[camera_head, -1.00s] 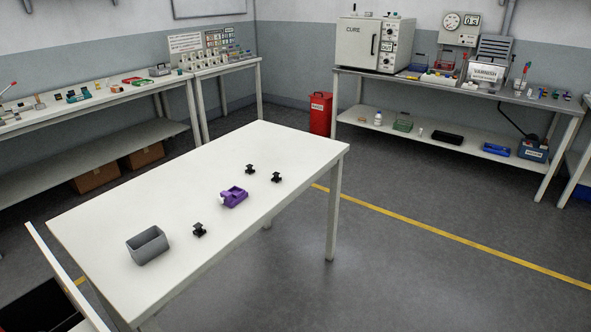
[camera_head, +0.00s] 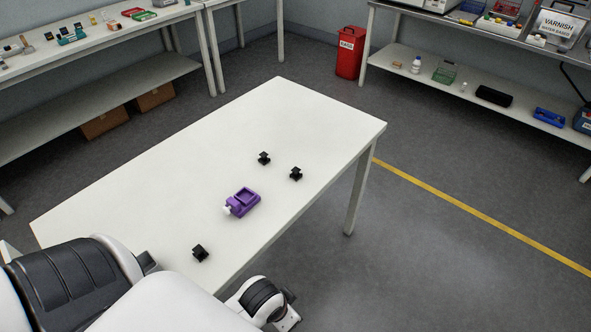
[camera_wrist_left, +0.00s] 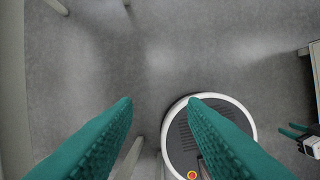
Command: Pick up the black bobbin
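Three black bobbins sit on the white table in the head view: one near the front edge (camera_head: 200,253), and two farther back, (camera_head: 264,158) and (camera_head: 296,174). They look alike, each a dark spool shape standing apart from the others. My left gripper (camera_wrist_left: 160,100) shows in the left wrist view with its two teal fingers wide apart and nothing between them. It points down over floor and my own base, away from the bobbins. Small teal prongs at that view's right edge may belong to my right gripper; they are too small to read.
A purple fixture (camera_head: 242,202) with a white tip lies on the table (camera_head: 150,215) between the bobbins. My arm links cover the table's near left part, close to the front bobbin. The back of the table is clear. A red bin (camera_head: 350,52) stands on the floor behind.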

